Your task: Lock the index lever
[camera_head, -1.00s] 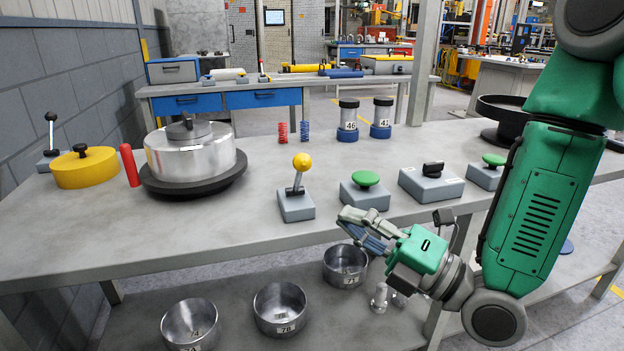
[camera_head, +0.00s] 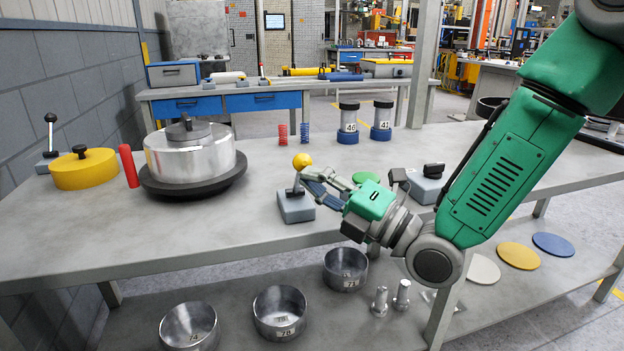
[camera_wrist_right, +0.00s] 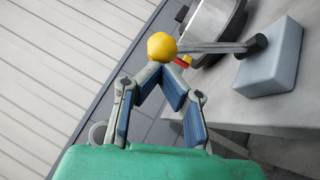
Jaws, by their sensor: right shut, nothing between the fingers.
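A lever with a yellow ball knob (camera_head: 302,161) stands on a grey box (camera_head: 295,207) near the table's front edge. Its shaft is partly hidden by my fingers in the head view. My right gripper (camera_head: 306,181) is at the lever, coming from the right, its fingers shut and empty. In the right wrist view the yellow ball (camera_wrist_right: 161,47) is just beyond the fingertips (camera_wrist_right: 160,75), and the shaft runs right to the grey box (camera_wrist_right: 272,62). I cannot tell whether the fingertips touch the ball. A second lever with a black knob (camera_head: 50,118) stands at the far left. My left gripper is not in view.
A green button (camera_head: 366,178), partly hidden by my gripper, and a grey box with a black knob (camera_head: 424,187) stand to the right. A metal pot (camera_head: 190,160) on a black base and a red cylinder (camera_head: 129,165) are left. Steel bowls (camera_head: 279,312) sit on the lower shelf.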

